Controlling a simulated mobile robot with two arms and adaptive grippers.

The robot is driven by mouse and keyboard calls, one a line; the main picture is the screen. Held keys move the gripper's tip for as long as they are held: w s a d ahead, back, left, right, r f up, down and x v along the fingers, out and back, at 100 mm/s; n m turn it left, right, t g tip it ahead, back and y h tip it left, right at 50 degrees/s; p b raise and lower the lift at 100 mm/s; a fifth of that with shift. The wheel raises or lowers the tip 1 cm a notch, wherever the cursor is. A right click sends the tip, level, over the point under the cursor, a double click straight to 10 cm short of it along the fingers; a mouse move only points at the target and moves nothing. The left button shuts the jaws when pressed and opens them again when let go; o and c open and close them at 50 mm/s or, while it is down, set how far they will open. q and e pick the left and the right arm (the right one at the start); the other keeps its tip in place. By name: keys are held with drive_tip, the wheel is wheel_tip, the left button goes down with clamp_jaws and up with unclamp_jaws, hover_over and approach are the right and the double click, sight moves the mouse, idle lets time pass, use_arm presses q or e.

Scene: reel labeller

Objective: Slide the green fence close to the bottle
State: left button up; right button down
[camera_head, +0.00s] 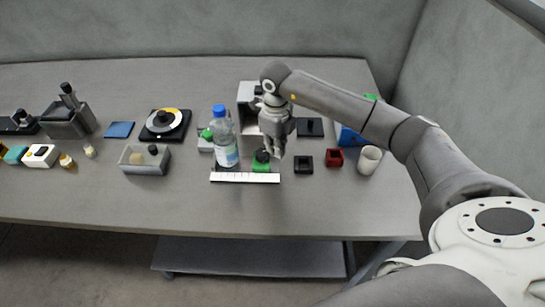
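The clear bottle (227,152) with a blue cap stands upright at the back of a white ruler-like strip (245,177). The green fence (261,167), with a dark knob on top, sits right of the bottle behind the strip, with a gap between them. My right gripper (277,153) points down just right of the fence's knob. It overlaps the fence's right side in the picture; I cannot tell whether they touch. Its fingers are small and close together, so their opening is unclear. My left gripper is not in view.
A grey box-like device (247,95) stands behind the gripper. A black square tray (303,164), a red box (334,158) and a white cup (369,160) stand to the right. The table front is clear.

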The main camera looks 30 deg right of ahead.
sight(264, 153)
drive_tip(key=shift+w+a+f+b, duration=0.15)
drive_tip(key=shift+w+a+b, duration=0.25)
drive_tip(key=shift+a, duration=0.6)
drive_tip(key=shift+w+a+f+b, duration=0.15)
drive_tip(key=shift+w+a, duration=0.45)
drive_tip(key=shift+a, duration=0.35)
drive_tip(key=shift+s+d, duration=0.2)
drive_tip(key=shift+d, duration=0.3)
drive_tip(key=shift+d+r+p, duration=0.25)
drive_tip(key=shift+r+p, duration=0.45)
drive_tip(key=shift+r, duration=0.2)
wheel_tip(264, 153, up, 7)
drive_tip(key=p, duration=0.3)
drive_tip(key=shift+w+f+p, duration=0.15)
drive_tip(key=shift+f+p, duration=0.05)
drive_tip(key=shift+p, duration=0.1)
drive_tip(key=shift+a, duration=0.1)
